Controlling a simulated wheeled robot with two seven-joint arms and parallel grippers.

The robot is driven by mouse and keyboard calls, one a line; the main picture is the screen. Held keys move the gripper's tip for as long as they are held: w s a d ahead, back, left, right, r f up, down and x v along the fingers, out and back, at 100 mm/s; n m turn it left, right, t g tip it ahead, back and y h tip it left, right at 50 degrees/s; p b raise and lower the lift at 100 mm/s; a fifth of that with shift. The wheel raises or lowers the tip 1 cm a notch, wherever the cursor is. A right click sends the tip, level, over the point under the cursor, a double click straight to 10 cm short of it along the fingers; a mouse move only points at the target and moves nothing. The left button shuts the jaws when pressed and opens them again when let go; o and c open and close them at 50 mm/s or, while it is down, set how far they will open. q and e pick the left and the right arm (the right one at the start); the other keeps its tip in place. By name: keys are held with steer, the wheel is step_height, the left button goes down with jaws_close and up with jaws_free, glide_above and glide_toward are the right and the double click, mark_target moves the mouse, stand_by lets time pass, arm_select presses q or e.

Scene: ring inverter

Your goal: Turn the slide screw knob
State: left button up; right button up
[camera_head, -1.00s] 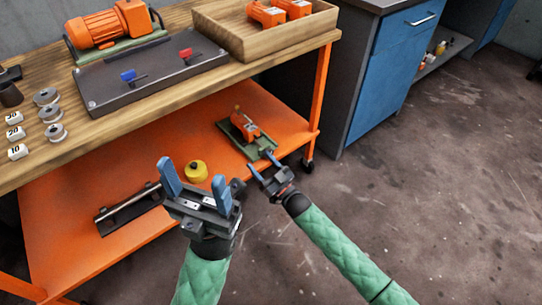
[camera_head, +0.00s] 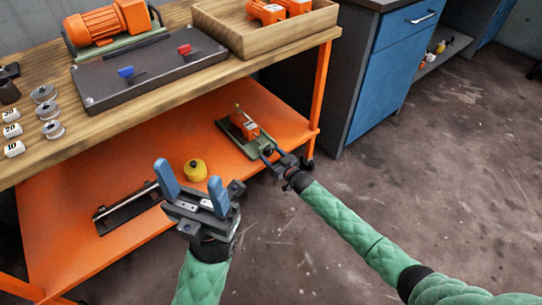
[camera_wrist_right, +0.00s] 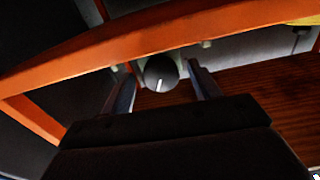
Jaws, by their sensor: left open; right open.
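A round dark knob (camera_wrist_right: 161,70) with a white mark shows in the right wrist view. It lies between the two fingers of my right gripper (camera_wrist_right: 162,76), which is open around it or just in front of it; I cannot tell whether they touch. In the head view my right gripper (camera_head: 272,156) is at the near end of a green-based device (camera_head: 241,131) with an orange block, on the lower orange shelf. The gripper mostly hides the knob there. My left gripper (camera_head: 193,180) is open and empty in front of the shelf.
The orange shelf (camera_head: 100,190) also bears a yellow round part (camera_head: 195,170) and a dark rail with a rod (camera_head: 125,208). The wooden worktop (camera_head: 110,125) lies above it. An orange table leg (camera_head: 321,85) stands right of the device. The floor at right is clear.

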steer(key=shift+w+a, duration=0.3)
steer(key=shift+w, duration=0.05)
steer(key=shift+c, duration=0.2)
steer(key=c, duration=0.9)
steer(key=shift+r+n+p, duration=0.1)
steer(key=shift+n+p, duration=0.2)
steer(key=shift+n, duration=0.4)
steer(key=shift+c, duration=0.2)
steer(key=n, duration=0.3)
steer(key=o, duration=1)
steer(key=shift+s+d, duration=0.1)
